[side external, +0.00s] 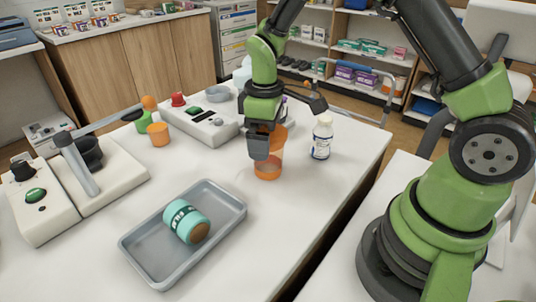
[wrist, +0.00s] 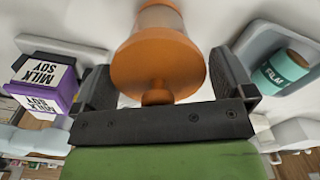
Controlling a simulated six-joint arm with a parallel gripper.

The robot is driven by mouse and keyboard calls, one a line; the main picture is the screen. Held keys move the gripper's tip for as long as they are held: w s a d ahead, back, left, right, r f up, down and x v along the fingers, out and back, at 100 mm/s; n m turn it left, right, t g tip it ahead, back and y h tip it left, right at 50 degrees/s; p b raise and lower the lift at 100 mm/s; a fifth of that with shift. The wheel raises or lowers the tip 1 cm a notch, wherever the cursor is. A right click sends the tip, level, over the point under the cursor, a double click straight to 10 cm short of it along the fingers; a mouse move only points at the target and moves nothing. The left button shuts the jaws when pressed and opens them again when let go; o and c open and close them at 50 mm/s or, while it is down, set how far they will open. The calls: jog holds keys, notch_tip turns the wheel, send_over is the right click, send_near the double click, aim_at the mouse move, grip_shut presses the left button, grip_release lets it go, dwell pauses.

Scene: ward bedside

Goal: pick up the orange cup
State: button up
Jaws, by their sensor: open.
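An orange cup (side external: 268,170) with a paler, see-through middle stands on the white table near its right edge. My gripper (side external: 264,146) is at its upper part and hides some of it. In the wrist view the cup's round orange top with a small knob (wrist: 157,62) fills the space between the fingers. My gripper (wrist: 163,80) is open there, one finger on each side of the cup. I cannot tell whether either finger touches it. A smaller, plain orange cup (side external: 158,134) stands farther back left.
A white bottle (side external: 322,138) stands close right of my gripper. A grey tray (side external: 146,270) holding a teal jar (side external: 185,221) lies in front left. A purple milk carton (wrist: 45,80) and control boxes (side external: 212,124) are nearby.

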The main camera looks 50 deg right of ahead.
jog(key=c, duration=1)
